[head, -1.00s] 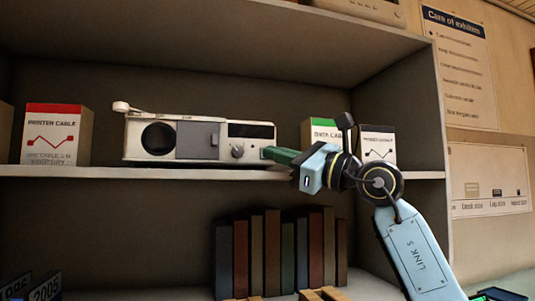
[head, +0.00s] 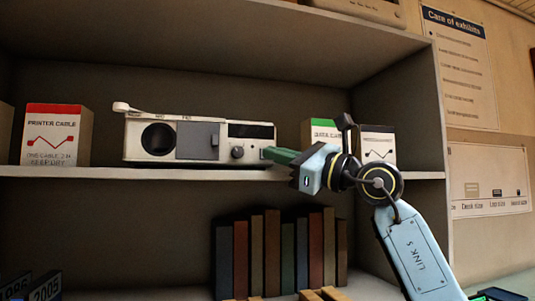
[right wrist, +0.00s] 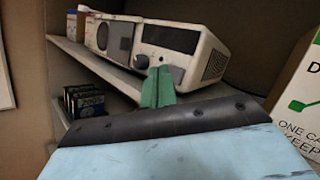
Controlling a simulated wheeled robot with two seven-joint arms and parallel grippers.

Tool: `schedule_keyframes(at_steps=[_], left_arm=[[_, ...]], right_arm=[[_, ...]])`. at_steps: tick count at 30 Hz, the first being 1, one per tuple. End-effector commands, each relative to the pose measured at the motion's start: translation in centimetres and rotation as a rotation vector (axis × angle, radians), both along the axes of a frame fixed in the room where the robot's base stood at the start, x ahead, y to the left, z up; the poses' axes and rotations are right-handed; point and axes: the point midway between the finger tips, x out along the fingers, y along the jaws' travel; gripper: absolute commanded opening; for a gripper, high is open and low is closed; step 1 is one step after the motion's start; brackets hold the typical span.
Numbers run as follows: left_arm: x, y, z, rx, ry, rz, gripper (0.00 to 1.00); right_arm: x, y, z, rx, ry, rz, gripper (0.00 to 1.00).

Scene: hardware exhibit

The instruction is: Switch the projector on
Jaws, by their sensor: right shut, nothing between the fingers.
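The projector (head: 200,138) is a cream box on the upper shelf. It has a round dark lens at left, a grey panel in the middle, a dark strip at upper right and a small knob (head: 237,152) below the strip. It also shows in the right wrist view (right wrist: 208,50), with a vented side. My right gripper (head: 268,154) is shut and empty, its green fingers pointing left at the projector's lower right end. In the right wrist view the fingers (right wrist: 158,74) overlap the projector's lower front, near the knob (right wrist: 142,62). I cannot tell whether they touch it. My left gripper is not in view.
A red-topped printer cable box (head: 52,136) stands left of the projector. A green-topped box (head: 322,130) and a white box (head: 378,144) stand to the right, partly behind my right arm. Books (head: 272,250) fill part of the lower shelf. The shelf's side wall (head: 410,110) is at right.

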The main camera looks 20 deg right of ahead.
Motion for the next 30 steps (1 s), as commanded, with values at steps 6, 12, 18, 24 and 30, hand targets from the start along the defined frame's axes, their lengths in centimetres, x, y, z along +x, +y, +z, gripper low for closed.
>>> schedule_keyframes(at_steps=[6,12,18,24,30], left_arm=[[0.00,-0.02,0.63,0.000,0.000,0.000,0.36],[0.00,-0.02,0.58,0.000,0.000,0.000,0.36],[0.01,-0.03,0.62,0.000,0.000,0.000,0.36],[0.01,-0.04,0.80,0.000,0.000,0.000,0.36],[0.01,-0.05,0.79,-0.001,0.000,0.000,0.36]], right_arm=[[0.74,0.04,0.08,0.000,0.002,0.001,0.00],[0.82,0.03,-0.03,-0.001,0.001,0.000,0.00],[0.86,0.03,-0.02,0.000,0.001,0.000,0.00],[1.09,0.03,0.00,-0.001,0.001,0.000,0.00],[1.13,0.04,-0.03,-0.001,0.001,0.000,0.00]])
